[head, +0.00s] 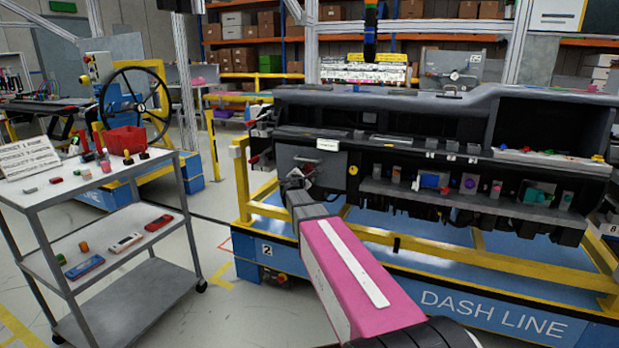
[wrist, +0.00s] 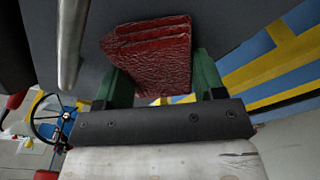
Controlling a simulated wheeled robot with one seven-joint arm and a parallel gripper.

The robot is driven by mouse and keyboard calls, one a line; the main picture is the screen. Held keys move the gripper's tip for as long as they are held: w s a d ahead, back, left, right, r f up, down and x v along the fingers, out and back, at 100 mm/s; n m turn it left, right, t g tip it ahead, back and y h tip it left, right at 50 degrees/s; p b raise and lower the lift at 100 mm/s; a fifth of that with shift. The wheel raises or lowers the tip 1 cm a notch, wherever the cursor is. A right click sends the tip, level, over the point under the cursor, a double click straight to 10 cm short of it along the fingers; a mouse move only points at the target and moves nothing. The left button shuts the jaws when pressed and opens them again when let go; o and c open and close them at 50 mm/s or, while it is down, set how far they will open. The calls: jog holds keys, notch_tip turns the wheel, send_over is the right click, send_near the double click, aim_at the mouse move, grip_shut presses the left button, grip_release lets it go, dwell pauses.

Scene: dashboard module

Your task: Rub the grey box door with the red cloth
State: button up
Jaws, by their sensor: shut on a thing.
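The red cloth (wrist: 150,50) is a folded, wrinkled dark-red pad. It sits between the green fingers of my gripper (wrist: 160,82), which are shut on it in the wrist view. The cloth lies over the grey box door (wrist: 245,45), a flat grey panel with a metal bar handle (wrist: 72,45) at its left; whether it presses on the panel I cannot tell. In the head view the grey door (head: 335,172) is on the left part of the dashboard, and my gripper (head: 297,178) is in front of its left side. The cloth is hardly visible there.
The dashboard (head: 400,105) stands on a blue and yellow line frame (head: 430,240). Its shelf (head: 440,197) holds several small items. A grey cart (head: 95,190) with a red bin (head: 126,140) stands at left. Open floor lies between cart and frame.

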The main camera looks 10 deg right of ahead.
jog(key=w+a, duration=0.3)
jog(key=shift+a, duration=0.3)
dwell(0.3)
jog(key=shift+s, duration=0.15)
jog(key=shift+a+f+v, duration=0.15)
jog(key=shift+v, duration=1.3)
jog(key=shift+a+f+v, duration=0.1)
jog(key=shift+f+v, duration=0.05)
jog(key=shift+v, duration=1.3)
jog(key=v, duration=0.2)
jog(key=shift+s+a, duration=0.25)
jog(key=shift+a, duration=0.15)
jog(key=shift+w+d, duration=0.1)
jog(key=shift+w, duration=0.1)
jog(key=x, duration=0.6)
jog(key=shift+d+r, duration=0.25)
jog(key=shift+d, duration=0.15)
